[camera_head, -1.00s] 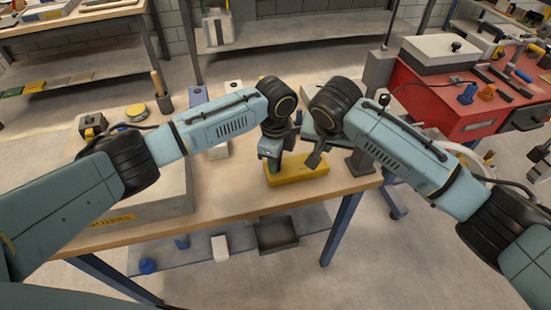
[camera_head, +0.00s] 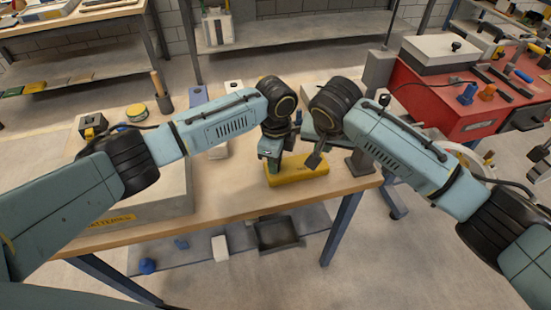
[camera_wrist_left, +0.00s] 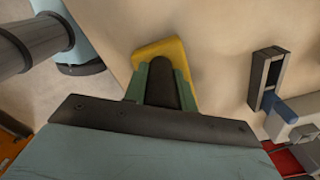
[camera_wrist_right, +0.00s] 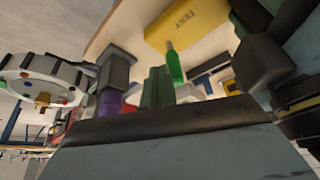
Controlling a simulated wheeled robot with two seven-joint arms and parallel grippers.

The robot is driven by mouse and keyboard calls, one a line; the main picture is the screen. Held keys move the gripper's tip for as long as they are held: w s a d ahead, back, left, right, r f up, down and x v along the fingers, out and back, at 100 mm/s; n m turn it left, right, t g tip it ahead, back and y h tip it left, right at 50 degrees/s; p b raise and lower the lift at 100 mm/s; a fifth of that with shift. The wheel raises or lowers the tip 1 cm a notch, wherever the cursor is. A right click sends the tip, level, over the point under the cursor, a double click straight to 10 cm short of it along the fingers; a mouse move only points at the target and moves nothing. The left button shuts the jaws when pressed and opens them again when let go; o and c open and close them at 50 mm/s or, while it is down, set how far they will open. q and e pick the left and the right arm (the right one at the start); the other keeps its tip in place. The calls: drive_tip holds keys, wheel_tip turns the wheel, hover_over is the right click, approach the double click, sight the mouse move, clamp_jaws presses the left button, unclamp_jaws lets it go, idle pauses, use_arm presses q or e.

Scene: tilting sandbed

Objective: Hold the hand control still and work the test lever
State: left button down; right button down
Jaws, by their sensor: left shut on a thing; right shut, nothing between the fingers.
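The hand control (camera_head: 300,169) has a yellow body and lies near the front edge of the wooden bench. My left gripper (camera_head: 271,160) comes down on its left part; in the left wrist view its green fingers are closed around a dark upright grip (camera_wrist_left: 163,88) on the yellow body (camera_wrist_left: 172,50). My right gripper (camera_head: 314,159) is shut and empty, just above and right of the control. In the right wrist view the yellow body (camera_wrist_right: 187,27) bears the word TEST. A bright green lever-like piece (camera_wrist_right: 174,64) stands near the right fingers; whether they touch cannot be told.
A grey box marked BATTERIES (camera_head: 150,205) stands left on the bench. A dark grey stand (camera_head: 360,162) is close to the right of the control. A red bench (camera_head: 430,100) with tools is at the right. A black tray (camera_head: 279,233) lies on the lower shelf.

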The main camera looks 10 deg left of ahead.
drive_tip(key=shift+f, duration=0.15)
drive_tip(key=shift+f, duration=1.85)
drive_tip(key=shift+w+a, duration=0.1)
